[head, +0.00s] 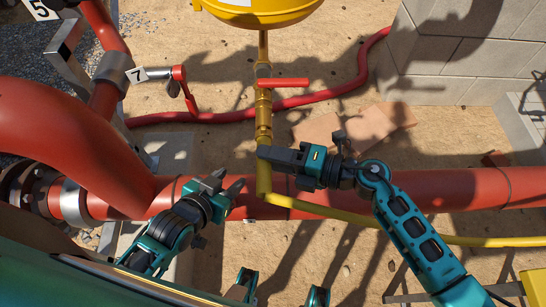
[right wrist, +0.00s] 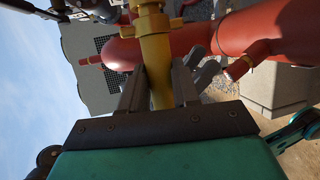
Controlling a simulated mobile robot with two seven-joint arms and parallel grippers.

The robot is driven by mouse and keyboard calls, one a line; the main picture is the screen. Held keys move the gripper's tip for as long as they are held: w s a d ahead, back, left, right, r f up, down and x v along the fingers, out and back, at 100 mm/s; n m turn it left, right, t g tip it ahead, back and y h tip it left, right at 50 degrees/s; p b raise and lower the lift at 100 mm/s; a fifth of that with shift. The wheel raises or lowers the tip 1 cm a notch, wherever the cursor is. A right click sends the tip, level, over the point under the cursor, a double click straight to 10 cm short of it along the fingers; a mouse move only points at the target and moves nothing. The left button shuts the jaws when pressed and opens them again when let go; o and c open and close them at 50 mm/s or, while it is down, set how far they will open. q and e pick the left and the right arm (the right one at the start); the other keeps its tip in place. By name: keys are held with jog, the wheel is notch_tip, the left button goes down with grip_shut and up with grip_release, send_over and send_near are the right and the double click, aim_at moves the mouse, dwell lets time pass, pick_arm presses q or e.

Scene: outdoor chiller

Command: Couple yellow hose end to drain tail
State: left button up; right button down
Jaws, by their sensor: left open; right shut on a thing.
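The drain tail (head: 264,112) is a brass-yellow pipe hanging below a red-handled valve (head: 283,82). The yellow hose end (head: 263,182) stands in line below it, and the hose bends to the right underneath. The two meet or nearly meet at a brass collar; I cannot tell whether they are locked. My right gripper (head: 268,153) is shut on the yellow hose end, just below the collar. In the right wrist view the yellow hose end (right wrist: 157,85) lies between its fingers, with a lugged brass fitting (right wrist: 153,25) beyond. My left gripper (head: 229,182) is open and empty, left of the hose.
A thick red pipe (head: 460,190) runs across behind the hose, with a large red elbow (head: 70,140) at left. A yellow vessel (head: 258,10) is above the valve. A red hose (head: 340,93) and flat slabs (head: 362,124) lie on sandy ground. A block wall (head: 470,55) stands upper right.

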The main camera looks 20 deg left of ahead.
jog(key=shift+w+a, duration=0.2)
jog(key=shift+w, duration=0.3)
jog(key=shift+c, duration=1.3)
grip_release()
jog(key=d+r+p, duration=0.1)
jog(key=d, duration=0.6)
jog(key=shift+s+r, duration=0.15)
jog(key=shift+s, duration=0.2)
jog(key=s+d+r, duration=0.1)
jog(key=d+r, duration=0.1)
jog(key=d, duration=1)
jog(key=shift+d+r, duration=0.2)
jog(key=shift+d, duration=0.1)
